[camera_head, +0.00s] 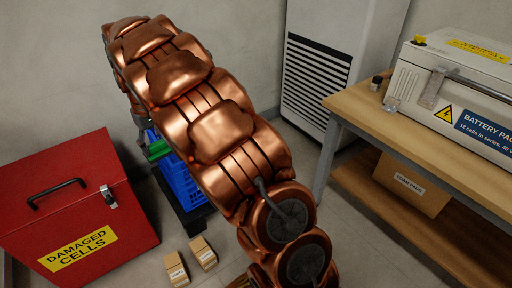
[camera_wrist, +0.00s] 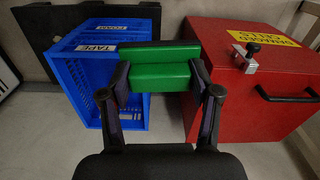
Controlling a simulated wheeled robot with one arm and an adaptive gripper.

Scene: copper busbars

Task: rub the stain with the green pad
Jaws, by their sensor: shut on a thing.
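The green pad (camera_wrist: 158,78) is a thick green block, held crosswise between the two fingertips of my gripper (camera_wrist: 160,82) in the wrist view. The gripper is shut on it from both sides. In the head view a bit of the green pad (camera_head: 157,149) shows in front of the blue crate, while my copper-coloured arm covers most of the gripper. The pad appears raised off the floor, in front of or above the crate. I cannot make out a stain in either view.
The blue crate (camera_wrist: 94,60) and the red damaged-cells box (camera_head: 80,195) stand close to the pad. Two small cartons (camera_head: 203,253) lie on the floor. At right, a wooden bench (camera_head: 362,105) bears a battery pack (camera_head: 460,85). A white vented cabinet (camera_head: 345,30) stands behind.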

